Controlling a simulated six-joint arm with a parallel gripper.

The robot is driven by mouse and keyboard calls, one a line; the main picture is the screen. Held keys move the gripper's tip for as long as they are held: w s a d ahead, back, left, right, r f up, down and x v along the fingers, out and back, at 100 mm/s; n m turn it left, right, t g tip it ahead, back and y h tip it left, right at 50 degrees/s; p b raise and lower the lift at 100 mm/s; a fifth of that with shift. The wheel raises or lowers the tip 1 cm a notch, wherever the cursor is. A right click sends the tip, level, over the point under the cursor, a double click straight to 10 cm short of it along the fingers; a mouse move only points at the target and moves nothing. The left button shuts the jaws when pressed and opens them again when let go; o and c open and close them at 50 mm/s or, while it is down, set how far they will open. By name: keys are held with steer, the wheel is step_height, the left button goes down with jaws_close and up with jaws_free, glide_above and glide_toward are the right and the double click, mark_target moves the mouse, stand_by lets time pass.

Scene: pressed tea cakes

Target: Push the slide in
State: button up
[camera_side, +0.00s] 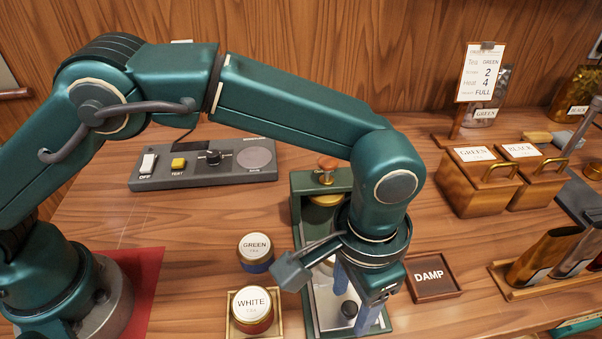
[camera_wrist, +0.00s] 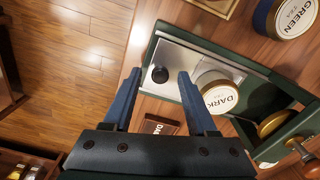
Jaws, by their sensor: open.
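The slide (camera_side: 328,306) is a silver plate with a black knob (camera_side: 349,309), lying in the green base of the press (camera_side: 304,190). In the wrist view the slide (camera_wrist: 186,62) stands out from under the brass press head (camera_wrist: 277,123). My gripper (camera_side: 352,305) is open, pointing down over the slide's outer end. In the wrist view the black knob (camera_wrist: 160,74) shows between its blue fingertips (camera_wrist: 159,80). I cannot tell whether they touch it.
A GREEN tin (camera_side: 255,248) and a WHITE tin (camera_side: 252,308) stand left of the press. A DAMP tray (camera_side: 432,276) lies close on the right. A grey control box (camera_side: 205,165) is behind left. Wooden boxes (camera_side: 480,180) and a recipe card (camera_side: 480,72) stand back right.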

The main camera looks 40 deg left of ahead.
jaws_close()
steer(key=shift+r, duration=0.1)
stand_by(1.2)
